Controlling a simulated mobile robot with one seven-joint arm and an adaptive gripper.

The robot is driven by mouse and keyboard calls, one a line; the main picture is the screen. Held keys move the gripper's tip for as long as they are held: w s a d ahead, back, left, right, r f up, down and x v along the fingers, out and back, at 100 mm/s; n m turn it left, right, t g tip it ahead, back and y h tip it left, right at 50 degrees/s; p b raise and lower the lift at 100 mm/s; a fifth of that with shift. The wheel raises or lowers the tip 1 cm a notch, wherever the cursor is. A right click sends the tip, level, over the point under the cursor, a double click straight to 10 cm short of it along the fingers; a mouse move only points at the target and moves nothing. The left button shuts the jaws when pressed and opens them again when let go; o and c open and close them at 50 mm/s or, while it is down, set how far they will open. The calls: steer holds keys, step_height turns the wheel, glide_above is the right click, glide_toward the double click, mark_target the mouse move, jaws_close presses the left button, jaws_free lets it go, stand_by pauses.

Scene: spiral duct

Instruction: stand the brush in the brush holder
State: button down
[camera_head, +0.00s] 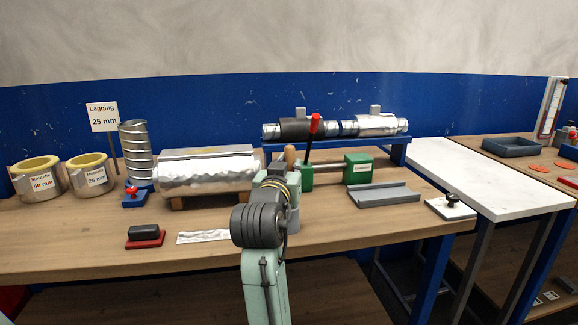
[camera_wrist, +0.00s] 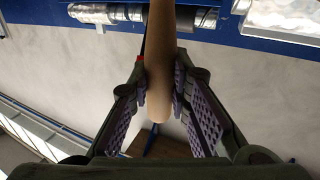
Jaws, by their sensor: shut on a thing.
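The brush shows as a pale wooden handle (camera_wrist: 162,60) in the wrist view. My gripper (camera_wrist: 160,88) is shut on it, with a purple ribbed pad on each side. In the head view the rounded top of the handle (camera_head: 290,154) stands up just behind my arm, left of the red-knobbed lever. The bristles are hidden in both views. A grey upright shape (camera_head: 294,216) shows beside my arm at bench height. It may be the brush holder, but my arm covers most of it, and I cannot tell whether the brush is inside it.
A foil-wrapped duct (camera_head: 205,174) lies left of my arm. A green tool with a red-knobbed lever (camera_head: 314,128) stands close behind, and a grey channel tray (camera_head: 383,194) lies right. A foil strip (camera_head: 203,237) and red-based block (camera_head: 145,236) lie front left.

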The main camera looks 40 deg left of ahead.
steer(key=shift+f+b, duration=0.85)
steer(key=shift+f, duration=0.55)
steer(key=c, duration=1.4)
jaws_free()
steer(key=v, duration=1.2)
